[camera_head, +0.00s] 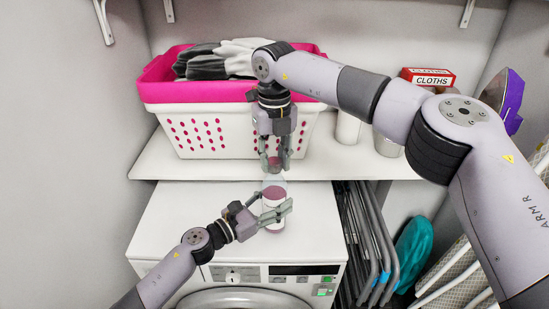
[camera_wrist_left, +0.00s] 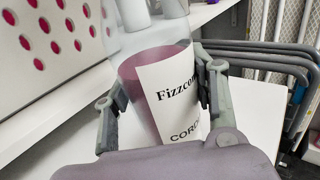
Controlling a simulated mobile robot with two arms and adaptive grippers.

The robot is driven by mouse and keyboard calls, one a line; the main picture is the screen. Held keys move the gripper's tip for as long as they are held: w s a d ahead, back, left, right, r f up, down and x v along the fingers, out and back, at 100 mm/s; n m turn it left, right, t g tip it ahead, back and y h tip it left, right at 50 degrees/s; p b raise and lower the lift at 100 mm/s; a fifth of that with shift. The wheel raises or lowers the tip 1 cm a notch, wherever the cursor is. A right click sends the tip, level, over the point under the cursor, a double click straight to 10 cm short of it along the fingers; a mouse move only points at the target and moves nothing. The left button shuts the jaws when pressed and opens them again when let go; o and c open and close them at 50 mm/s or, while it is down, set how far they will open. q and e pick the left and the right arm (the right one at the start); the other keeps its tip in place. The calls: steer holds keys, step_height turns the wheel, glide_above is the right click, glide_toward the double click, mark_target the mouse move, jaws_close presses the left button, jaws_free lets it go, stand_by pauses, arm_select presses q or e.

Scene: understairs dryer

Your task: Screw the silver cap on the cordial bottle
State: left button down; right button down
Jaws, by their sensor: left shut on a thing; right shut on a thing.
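The cordial bottle (camera_head: 272,203) stands upright over the white dryer top, clear at the top with dark pink contents and a white label. In the left wrist view the bottle (camera_wrist_left: 178,85) shows its label close up; its neck is out of frame. My left gripper (camera_head: 274,212) is shut around the bottle's body, one finger on each side. I cannot tell whether the cap touches the bottle's neck.
A white and pink laundry basket (camera_head: 215,135) with grey and white cloths stands on the shelf (camera_head: 165,165) behind. A white cylinder (camera_head: 347,128) and a red CLOTHS box (camera_head: 428,77) are to its right. Folded grey metal frames (camera_head: 370,245) stand beside the dryer (camera_head: 160,230). The dryer's left top is clear.

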steer(key=c, duration=1.2)
jaws_free()
steer(key=shift+c, duration=0.2)
steer(key=shift+r, duration=0.15)
steer(key=shift+r, duration=2.15)
steer(key=shift+c, duration=0.4)
steer(key=n, duration=0.1)
steer(key=r+n, duration=0.1)
steer(key=n, duration=0.1)
steer(key=shift+r, duration=0.25)
step_height(320, 180, up, 2)
steer(key=n, duration=0.6)
steer(key=shift+f, duration=0.1)
